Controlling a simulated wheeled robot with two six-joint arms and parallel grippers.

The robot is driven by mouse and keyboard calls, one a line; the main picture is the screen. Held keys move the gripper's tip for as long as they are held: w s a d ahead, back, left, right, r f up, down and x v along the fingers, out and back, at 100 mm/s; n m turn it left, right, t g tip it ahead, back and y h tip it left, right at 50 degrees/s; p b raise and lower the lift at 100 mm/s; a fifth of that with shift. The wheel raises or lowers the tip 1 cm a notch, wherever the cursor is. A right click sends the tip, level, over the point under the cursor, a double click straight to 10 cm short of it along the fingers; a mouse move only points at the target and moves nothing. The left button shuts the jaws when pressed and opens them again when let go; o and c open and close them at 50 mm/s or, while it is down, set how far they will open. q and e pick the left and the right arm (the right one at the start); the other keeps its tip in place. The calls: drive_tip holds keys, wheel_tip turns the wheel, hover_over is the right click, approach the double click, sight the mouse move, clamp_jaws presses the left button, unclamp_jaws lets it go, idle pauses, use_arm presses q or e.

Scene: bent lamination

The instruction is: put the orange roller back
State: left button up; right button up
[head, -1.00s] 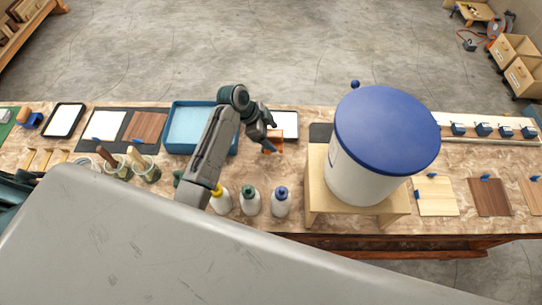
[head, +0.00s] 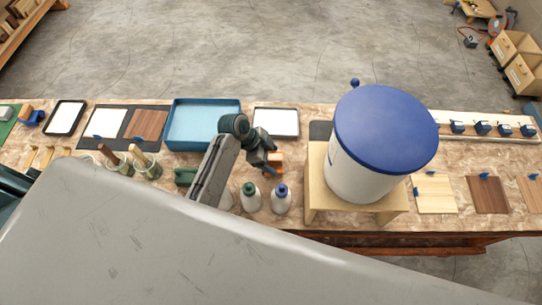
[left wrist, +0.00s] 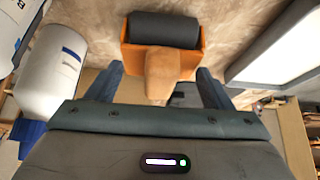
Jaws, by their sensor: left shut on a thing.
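The orange roller (head: 278,158) is at my left gripper (head: 267,168), on the near side of the small white tray with a dark rim (head: 276,122). In the left wrist view the roller shows an orange frame (left wrist: 128,57), a dark cylinder (left wrist: 165,29) and a light wooden handle (left wrist: 168,66). My left gripper (left wrist: 160,82) is shut on the handle, one finger on each side. I cannot tell whether the roller touches the table. My right gripper is not in view.
Bottles with green and blue caps (head: 282,200) stand close in front. A wooden stand (head: 316,195) with a big blue-lidded tub (head: 370,165) is just to the right. A blue tray (head: 178,128) lies behind left, and brushes in jars (head: 150,168) stand at left.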

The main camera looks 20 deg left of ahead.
use_arm(q)
drive_tip(key=shift+s+f, duration=0.1)
drive_tip(key=shift+f, duration=0.2)
drive_tip(key=shift+s+f, duration=0.1)
drive_tip(key=shift+f, duration=0.2)
drive_tip(key=shift+c, duration=1.1)
drive_tip(key=o, duration=1.1)
drive_tip(key=shift+f, duration=0.1)
drive_tip(key=shift+w, duration=0.2)
